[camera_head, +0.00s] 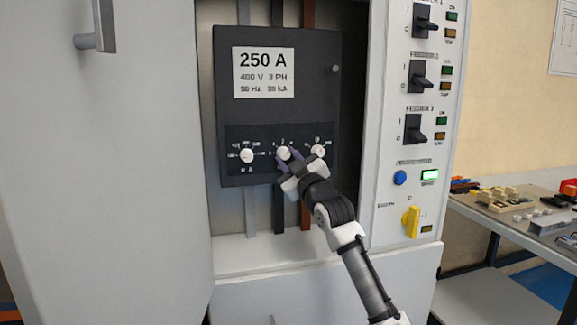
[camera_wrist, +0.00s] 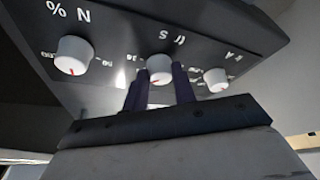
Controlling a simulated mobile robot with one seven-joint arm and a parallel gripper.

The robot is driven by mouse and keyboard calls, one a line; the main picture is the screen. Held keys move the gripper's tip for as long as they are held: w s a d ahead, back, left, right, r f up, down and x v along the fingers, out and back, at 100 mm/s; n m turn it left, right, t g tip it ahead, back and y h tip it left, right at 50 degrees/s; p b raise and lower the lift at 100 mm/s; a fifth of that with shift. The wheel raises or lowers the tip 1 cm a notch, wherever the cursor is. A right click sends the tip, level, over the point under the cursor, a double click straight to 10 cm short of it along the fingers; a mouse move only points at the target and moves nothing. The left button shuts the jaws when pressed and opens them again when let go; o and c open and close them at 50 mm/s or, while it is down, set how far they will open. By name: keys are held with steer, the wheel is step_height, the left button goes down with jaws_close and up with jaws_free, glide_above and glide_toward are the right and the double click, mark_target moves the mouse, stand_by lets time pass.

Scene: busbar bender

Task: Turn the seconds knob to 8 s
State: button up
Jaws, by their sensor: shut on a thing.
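The seconds knob (camera_head: 283,153) is the middle of three white knobs on the dark breaker panel. My gripper (camera_head: 290,160) is at this knob, one dark finger on each side. In the wrist view my gripper (camera_wrist: 159,86) is shut on the knob. The scale numbers around it are partly hidden and too small to read surely, so its setting cannot be told.
A neighbouring knob stands close on each side: the left knob (camera_head: 247,155) and the right knob (camera_head: 318,151). The panel (camera_head: 275,115) is inside an open cabinet. A grey door (camera_head: 110,180) is at left, and a switch column (camera_head: 405,150) at right.

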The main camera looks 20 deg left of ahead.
stand_by(0.4)
steer(key=o, duration=1)
steer(key=b+v, duration=0.2)
steer(key=v, duration=1.2)
steer(key=shift+r, duration=0.1)
